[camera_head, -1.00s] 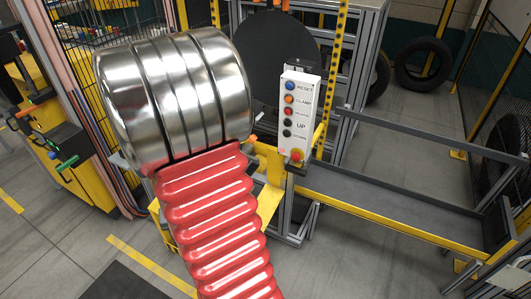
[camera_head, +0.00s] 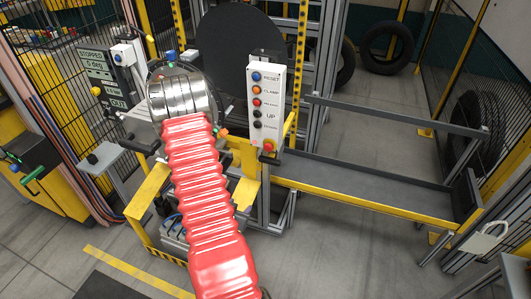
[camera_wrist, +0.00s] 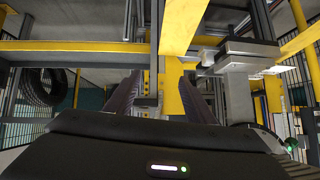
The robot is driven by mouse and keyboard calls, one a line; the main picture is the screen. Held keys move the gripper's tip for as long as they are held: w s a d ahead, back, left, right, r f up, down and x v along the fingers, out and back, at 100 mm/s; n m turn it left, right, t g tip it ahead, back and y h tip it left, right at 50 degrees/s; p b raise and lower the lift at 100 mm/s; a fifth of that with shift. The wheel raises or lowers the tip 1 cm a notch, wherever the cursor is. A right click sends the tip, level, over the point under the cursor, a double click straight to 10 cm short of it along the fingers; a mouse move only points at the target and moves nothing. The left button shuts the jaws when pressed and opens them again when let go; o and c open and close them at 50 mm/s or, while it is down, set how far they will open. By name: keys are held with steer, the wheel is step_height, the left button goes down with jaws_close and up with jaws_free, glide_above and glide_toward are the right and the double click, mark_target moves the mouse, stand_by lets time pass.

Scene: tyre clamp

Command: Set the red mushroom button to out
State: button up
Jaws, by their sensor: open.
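The red mushroom button (camera_head: 268,147) is at the bottom of the white control box (camera_head: 266,105) in the head view. It sits on a yellow base below several small round buttons. Its in or out position is too small to tell. My gripper's fingers are hidden behind my metal wrist and red arm sleeve in the head view, left of the control box. In the wrist view my gripper (camera_wrist: 160,98) is open, with two dark fingers apart and a yellow post behind the gap. I cannot make out the button in the wrist view.
A yellow-edged grey conveyor frame (camera_head: 370,190) runs right of the control box. A large black disc (camera_head: 240,42) stands behind it. A labelled panel (camera_head: 100,75) and small grey table (camera_head: 100,158) are at left. Tyres (camera_head: 387,42) stand at the back. Floor at lower right is mostly clear.

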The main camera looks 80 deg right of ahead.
mark_target(268, 149)
steer(key=s+d+r+m+g+h, duration=0.1)
steer(key=s+d+r+h, duration=0.1)
steer(key=r, duration=0.4)
steer(key=s+d+r+m+h, duration=0.1)
steer(key=s+d+r+h, duration=0.1)
steer(key=r+h, duration=0.3)
steer(key=shift+s+d+r+g+h, duration=0.15)
steer(key=shift+d+r+g+h, duration=0.2)
steer(key=shift+r, duration=0.4)
steer(key=shift+d, duration=0.1)
steer(key=d, duration=0.4)
steer(key=s+d, duration=0.1)
steer(key=d, duration=0.8)
steer(key=shift+s+d, duration=0.15)
steer(key=shift+d, duration=0.1)
steer(key=shift+c, duration=0.3)
jaws_close()
